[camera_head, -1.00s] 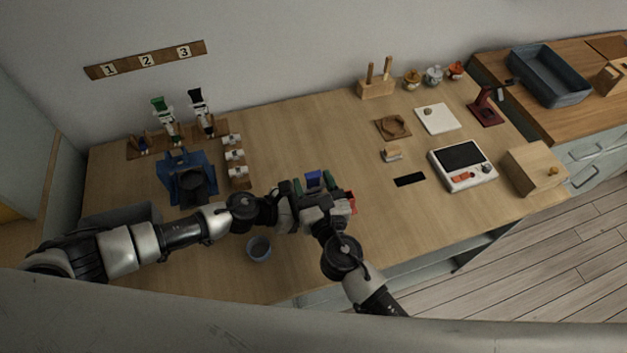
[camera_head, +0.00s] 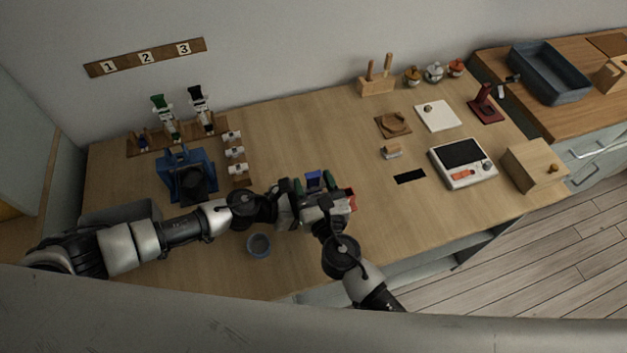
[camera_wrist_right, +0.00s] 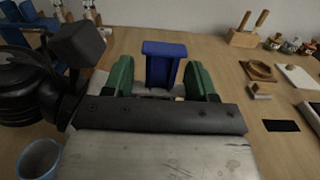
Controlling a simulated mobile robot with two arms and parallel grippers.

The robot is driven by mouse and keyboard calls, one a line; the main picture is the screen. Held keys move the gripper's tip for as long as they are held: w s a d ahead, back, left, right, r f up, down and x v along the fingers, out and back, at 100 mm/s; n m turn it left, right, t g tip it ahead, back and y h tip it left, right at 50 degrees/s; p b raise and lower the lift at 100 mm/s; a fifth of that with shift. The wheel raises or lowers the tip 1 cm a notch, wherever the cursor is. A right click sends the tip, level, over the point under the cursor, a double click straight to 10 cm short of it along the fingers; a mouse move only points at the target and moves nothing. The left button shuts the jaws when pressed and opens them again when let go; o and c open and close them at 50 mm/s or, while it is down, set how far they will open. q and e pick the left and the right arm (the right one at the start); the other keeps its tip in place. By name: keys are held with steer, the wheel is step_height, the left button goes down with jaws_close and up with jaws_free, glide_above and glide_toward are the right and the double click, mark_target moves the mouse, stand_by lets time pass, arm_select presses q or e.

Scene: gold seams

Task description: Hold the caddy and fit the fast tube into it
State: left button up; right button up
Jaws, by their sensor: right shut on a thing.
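My right gripper (camera_head: 314,184) has green fingers and is shut on a blue piece (camera_head: 313,178) over the front middle of the table. In the right wrist view the blue piece (camera_wrist_right: 163,62) stands upright between the two green fingers, with a wider top rim. I cannot tell for sure whether it is the caddy or the tube. My left gripper (camera_head: 284,207) is close beside the right one, at its left; its fingers are hidden. A red part (camera_head: 351,201) shows at the right gripper's right side. No other tube can be made out clearly at the hands.
A blue-grey cup (camera_head: 259,246) stands just in front of the left arm. A blue machine (camera_head: 187,173) and a rack with numbered sign (camera_head: 146,58) are at the left. A white scale-like device (camera_head: 463,163) and wooden box (camera_head: 535,165) are at the right.

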steer(key=shift+f, duration=0.2)
stand_by(0.7)
steer(key=o, duration=1.2)
steer(key=shift+f, duration=0.25)
steer(key=shift+c, duration=0.3)
steer(key=shift+c, duration=1.1)
steer(key=shift+v, duration=2.5)
